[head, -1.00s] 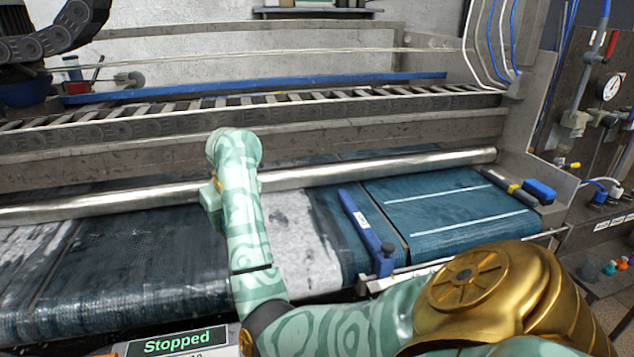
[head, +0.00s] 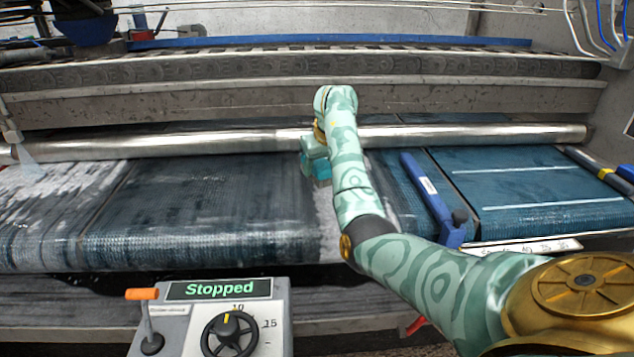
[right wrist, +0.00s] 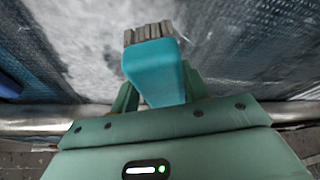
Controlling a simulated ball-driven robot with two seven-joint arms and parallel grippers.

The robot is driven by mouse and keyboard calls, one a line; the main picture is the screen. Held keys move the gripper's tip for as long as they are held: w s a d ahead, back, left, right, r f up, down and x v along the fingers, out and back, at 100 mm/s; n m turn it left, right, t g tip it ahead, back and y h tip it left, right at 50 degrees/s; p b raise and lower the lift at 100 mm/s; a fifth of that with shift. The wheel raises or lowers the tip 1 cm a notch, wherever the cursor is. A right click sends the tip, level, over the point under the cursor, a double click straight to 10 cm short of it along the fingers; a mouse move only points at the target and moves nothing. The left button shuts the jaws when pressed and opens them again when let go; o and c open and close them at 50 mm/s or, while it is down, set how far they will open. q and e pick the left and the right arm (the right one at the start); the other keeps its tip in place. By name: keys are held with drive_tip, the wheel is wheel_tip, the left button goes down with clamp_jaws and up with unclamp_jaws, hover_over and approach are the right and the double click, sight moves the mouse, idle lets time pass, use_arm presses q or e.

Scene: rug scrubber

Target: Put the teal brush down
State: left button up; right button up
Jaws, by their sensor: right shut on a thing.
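The teal brush (right wrist: 155,72) is held in my right gripper (right wrist: 158,98); its grey-brown bristles point away from the palm in the right wrist view. In the head view a bit of the teal brush (head: 320,168) shows below my right gripper (head: 314,160), close to the metal roller, over the wet rug bed. My forearm hides part of it. The brush appears above the rug; I cannot tell whether it touches. My left gripper is not in view.
A control box (head: 215,318) reading "Stopped" stands in front. A blue bar (head: 430,198) lies on the bed to the right. The metal roller (head: 220,141) crosses behind. A blue-handled tool (head: 603,172) lies at the far right. Dark rug left of my arm is clear.

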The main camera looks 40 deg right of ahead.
drive_tip(key=shift+d+f+b, duration=0.1)
drive_tip(key=shift+f+b, duration=0.35)
drive_tip(key=shift+f, duration=1.25)
drive_tip(key=shift+f, duration=0.2)
drive_tip(key=o, duration=1.1)
